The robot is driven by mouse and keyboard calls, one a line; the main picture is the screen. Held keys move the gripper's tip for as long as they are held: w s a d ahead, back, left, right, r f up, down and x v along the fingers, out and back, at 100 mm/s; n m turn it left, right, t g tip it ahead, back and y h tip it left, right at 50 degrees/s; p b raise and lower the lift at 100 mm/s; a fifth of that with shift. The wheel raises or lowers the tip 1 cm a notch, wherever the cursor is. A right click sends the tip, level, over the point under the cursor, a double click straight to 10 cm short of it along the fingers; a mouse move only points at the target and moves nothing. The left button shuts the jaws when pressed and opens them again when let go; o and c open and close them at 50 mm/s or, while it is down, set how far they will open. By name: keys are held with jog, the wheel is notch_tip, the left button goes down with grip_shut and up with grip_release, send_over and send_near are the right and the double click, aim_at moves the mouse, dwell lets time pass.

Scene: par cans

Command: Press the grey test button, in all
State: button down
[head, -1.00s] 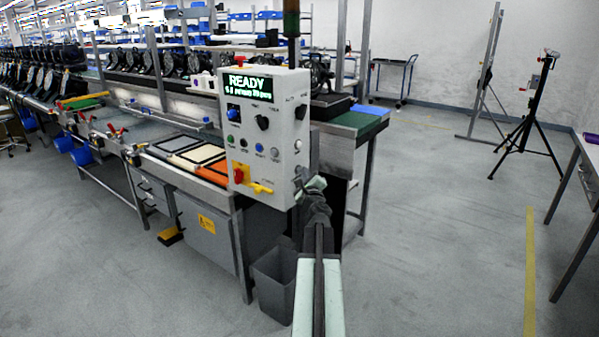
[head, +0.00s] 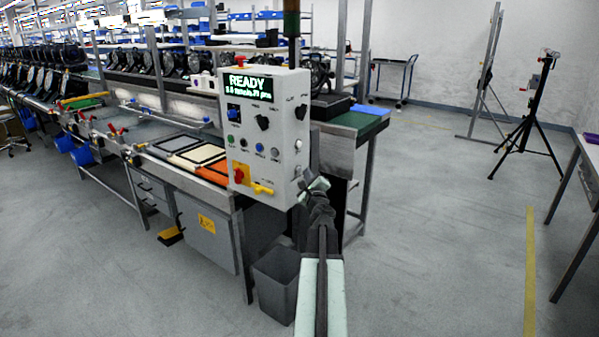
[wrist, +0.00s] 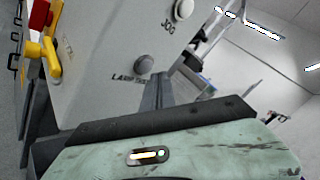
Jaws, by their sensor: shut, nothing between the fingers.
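The light grey control box (head: 262,135) stands at the bench's end. In the wrist view, a round grey button (wrist: 144,65) with a partly hidden label starting "LAMP" sits on its face. A paler button (wrist: 183,9) marked JOG is farther up. My gripper (head: 317,186) is shut and empty, beside the box's lower right edge in the head view. In the wrist view my gripper (wrist: 160,92) is just below and right of the grey button, with a gap in the picture. I cannot tell whether they touch. The display (head: 249,86) reads READY.
A red and yellow switch (head: 241,173) with a yellow handle is low on the box. Other knobs and buttons sit above it. A grey bin (head: 276,283) stands below. The floor to the right is open, up to a tripod (head: 530,110) and a table.

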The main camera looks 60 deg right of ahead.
jog(key=s, duration=0.5)
dwell(0.4)
jog(key=shift+s, duration=0.15)
dwell(0.6)
